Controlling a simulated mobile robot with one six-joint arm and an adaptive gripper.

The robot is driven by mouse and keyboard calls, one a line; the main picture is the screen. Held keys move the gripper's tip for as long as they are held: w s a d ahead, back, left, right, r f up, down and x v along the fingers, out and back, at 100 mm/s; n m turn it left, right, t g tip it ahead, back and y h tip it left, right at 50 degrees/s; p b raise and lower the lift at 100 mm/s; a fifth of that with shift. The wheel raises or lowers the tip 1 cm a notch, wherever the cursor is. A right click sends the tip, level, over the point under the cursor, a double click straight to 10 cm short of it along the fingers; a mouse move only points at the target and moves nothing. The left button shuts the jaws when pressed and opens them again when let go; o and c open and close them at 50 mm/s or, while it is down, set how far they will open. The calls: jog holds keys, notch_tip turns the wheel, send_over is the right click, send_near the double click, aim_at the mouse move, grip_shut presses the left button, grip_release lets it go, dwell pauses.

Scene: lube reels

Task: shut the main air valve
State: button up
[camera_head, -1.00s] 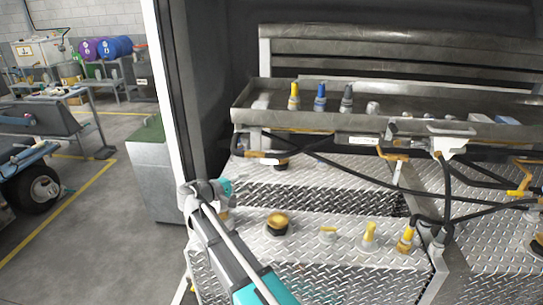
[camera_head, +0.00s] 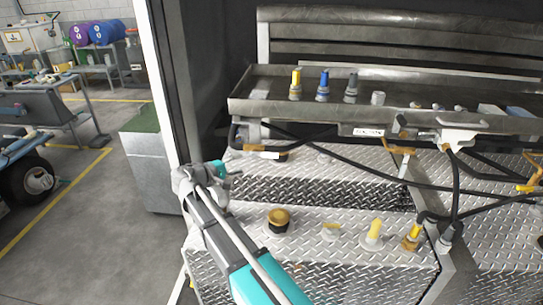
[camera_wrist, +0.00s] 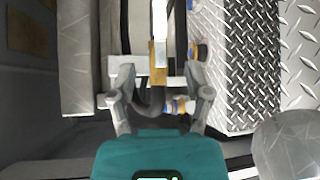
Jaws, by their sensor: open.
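A yellow valve lever (camera_head: 253,148) with a pale end sits below the front left of the tray; I take it as the main air valve, but no label is readable. In the wrist view the yellow lever (camera_wrist: 158,53) lies ahead of my gripper, roughly centred, with its pale part running away from me. My gripper (camera_wrist: 161,88) is open, its two fingers apart and a black hose bend between them. In the head view my gripper (camera_head: 228,172) is just left of and below the lever. Whether a finger touches anything cannot be told.
A metal tray (camera_head: 380,119) with several nozzles stands above. Other yellow levers (camera_head: 398,149) and black hoses hang to the right. Diamond-plate steps (camera_head: 320,190) lie below. A white door post (camera_head: 160,85) stands close left. Blue and orange fittings (camera_wrist: 180,105) are near the right finger.

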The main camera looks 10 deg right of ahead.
aim_at(268, 156)
jog(key=shift+d, duration=0.15)
jog(key=b+x, duration=0.2)
jog(key=x, duration=1.1)
jog(key=shift+w+d, duration=0.1)
jog(key=shift+d, duration=0.15)
jog(key=shift+c, duration=0.3)
grip_shut()
